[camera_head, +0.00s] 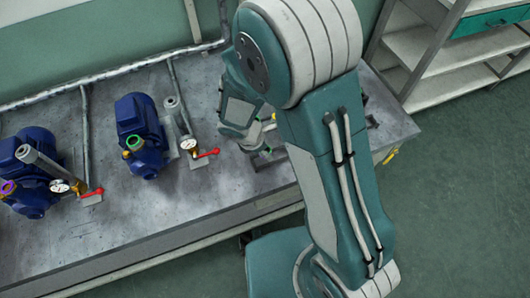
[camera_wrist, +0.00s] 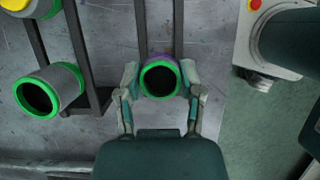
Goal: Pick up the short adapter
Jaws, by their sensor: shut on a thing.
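A short round adapter (camera_wrist: 160,62) shows end-on in the wrist view, with a green ring around its dark opening and a little purple behind it. My gripper (camera_wrist: 160,82) is shut on it, one finger on each side. A rack of dark bars (camera_wrist: 83,60) lies just beyond the adapter; I cannot tell whether they touch. A longer grey adapter with a green ring (camera_wrist: 58,88) lies to the left. In the head view, my arm largely hides my gripper and the adapter.
Blue pumps (camera_head: 140,135) stand on the grey bench (camera_head: 150,215) at left, with gauges and red-handled valves (camera_head: 205,153). Shelves (camera_head: 440,75) stand beyond the bench's right end.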

